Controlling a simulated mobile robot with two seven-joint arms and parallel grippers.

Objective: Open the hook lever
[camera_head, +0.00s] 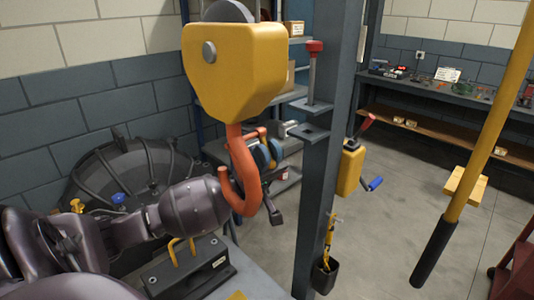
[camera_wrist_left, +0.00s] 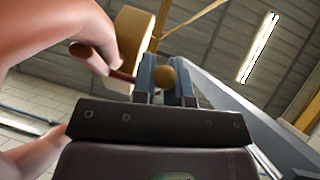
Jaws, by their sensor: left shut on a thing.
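A large orange hook (camera_head: 240,175) hangs below a yellow block (camera_head: 233,68) in the head view. It fills the left side of the wrist view, close and blurred (camera_wrist_left: 45,30). The orange-red hook lever (camera_head: 249,134) shows at the hook's opening, partly hidden. In the wrist view a reddish rod (camera_wrist_left: 102,62) runs toward my fingers, and a rounded brass-coloured end (camera_wrist_left: 166,76) sits between them. My left gripper (camera_head: 265,153) is beside the hook, its blue-grey fingers (camera_wrist_left: 165,88) shut on the lever. My right gripper is in neither view.
A grey post (camera_head: 325,170) stands just right of the hook, carrying a red-handled pin (camera_head: 313,70) and a yellow crank box (camera_head: 350,168). A yellow pole with a black grip (camera_head: 434,252) hangs at the right. A dark box (camera_head: 188,268) lies below my arm. Floor beyond the post is mostly clear.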

